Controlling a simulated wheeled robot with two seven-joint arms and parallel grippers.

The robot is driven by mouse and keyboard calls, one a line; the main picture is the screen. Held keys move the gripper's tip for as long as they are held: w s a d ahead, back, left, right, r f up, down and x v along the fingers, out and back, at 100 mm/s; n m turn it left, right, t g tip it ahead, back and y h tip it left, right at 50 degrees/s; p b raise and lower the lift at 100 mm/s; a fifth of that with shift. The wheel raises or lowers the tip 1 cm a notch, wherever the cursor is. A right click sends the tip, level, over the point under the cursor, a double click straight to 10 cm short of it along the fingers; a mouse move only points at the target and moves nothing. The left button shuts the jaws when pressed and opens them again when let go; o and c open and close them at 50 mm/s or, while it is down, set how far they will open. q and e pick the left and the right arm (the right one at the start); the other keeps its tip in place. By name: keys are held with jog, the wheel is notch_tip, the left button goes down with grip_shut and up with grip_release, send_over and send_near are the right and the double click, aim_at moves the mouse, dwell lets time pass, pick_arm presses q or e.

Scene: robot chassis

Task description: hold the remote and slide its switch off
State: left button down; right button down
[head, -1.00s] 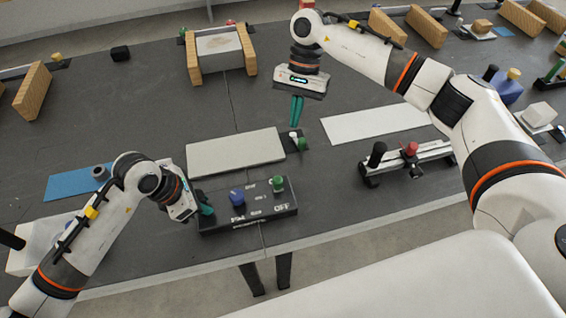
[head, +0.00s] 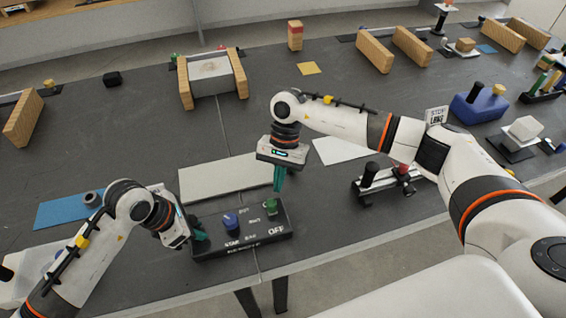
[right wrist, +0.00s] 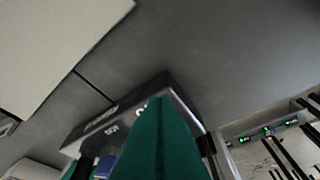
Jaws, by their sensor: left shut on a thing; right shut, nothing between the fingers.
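The remote (head: 262,240) is a black box with white lettering, including OFF at its right end. It lies at the table's near edge. A blue knob (head: 231,221) and a green knob (head: 270,206) stand on its top. My left gripper (head: 201,231) is shut on the remote's left end. My right gripper (head: 278,187) is shut and empty, pointing down just above and behind the green knob. In the right wrist view its green fingers (right wrist: 160,140) cover part of the remote (right wrist: 120,118). The green knob is hidden there, and contact cannot be told.
A pale flat board (head: 215,179) lies behind the remote, with a white sheet (head: 340,150) to its right. A black fixture with black and red knobs (head: 385,184) stands right of the remote. A blue mat (head: 65,208) lies at left.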

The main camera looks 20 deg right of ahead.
aim_at(272, 207)
jog(key=shift+s+a, duration=0.6)
jog(key=shift+s, duration=0.15)
jog(key=shift+s+a, duration=0.15)
jog(key=shift+s, duration=1.7)
